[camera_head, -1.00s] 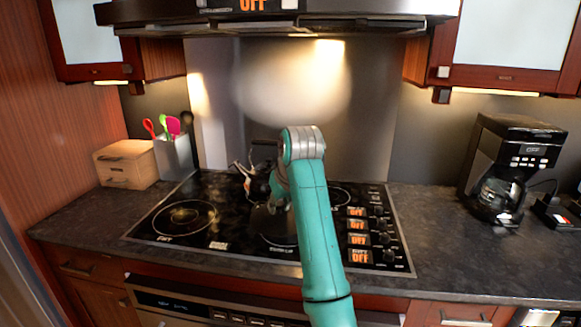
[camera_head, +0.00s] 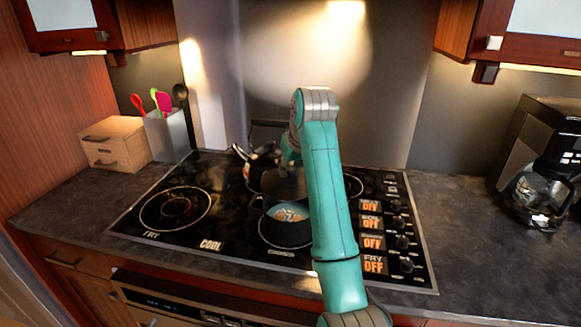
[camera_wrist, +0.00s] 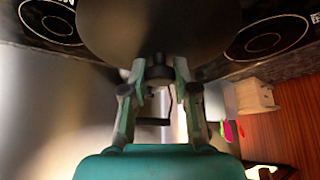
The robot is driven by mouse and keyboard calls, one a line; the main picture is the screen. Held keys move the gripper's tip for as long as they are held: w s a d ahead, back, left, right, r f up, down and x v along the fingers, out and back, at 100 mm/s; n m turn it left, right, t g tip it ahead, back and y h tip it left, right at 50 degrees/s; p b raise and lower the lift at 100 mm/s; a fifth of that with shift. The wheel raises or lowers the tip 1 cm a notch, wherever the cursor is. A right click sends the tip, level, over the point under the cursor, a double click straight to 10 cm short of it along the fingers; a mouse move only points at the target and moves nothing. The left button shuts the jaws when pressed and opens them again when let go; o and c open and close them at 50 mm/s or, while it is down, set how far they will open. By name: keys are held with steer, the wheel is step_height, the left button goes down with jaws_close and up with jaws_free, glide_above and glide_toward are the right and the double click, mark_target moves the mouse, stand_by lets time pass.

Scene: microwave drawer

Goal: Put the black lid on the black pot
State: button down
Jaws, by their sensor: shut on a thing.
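The black pot (camera_head: 288,232) stands on the front right burner, uncovered to view, with orange and pale food inside. Its right side is partly hidden by my arm. My gripper (camera_head: 289,160) is shut on the black lid (camera_head: 284,186), which is held behind and above the pot, apart from it. In the wrist view, the lid (camera_wrist: 160,28) is a big dark disc just beyond the fingers of my gripper (camera_wrist: 160,82).
A kettle (camera_head: 258,168) stands on a back burner, close to the lid. The left burner (camera_head: 176,207) is empty. A utensil holder (camera_head: 168,137) and a wooden box (camera_head: 115,145) stand at the left. A coffee maker (camera_head: 545,165) stands at the right.

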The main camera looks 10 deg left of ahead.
steer(key=shift+s, duration=0.1)
steer(key=shift+f, duration=2.85)
steer(key=shift+f, duration=0.45)
stand_by(0.5)
steer(key=shift+c, duration=1.6)
jaws_free()
steer(key=shift+r, duration=3.45)
steer(key=shift+d, duration=0.1)
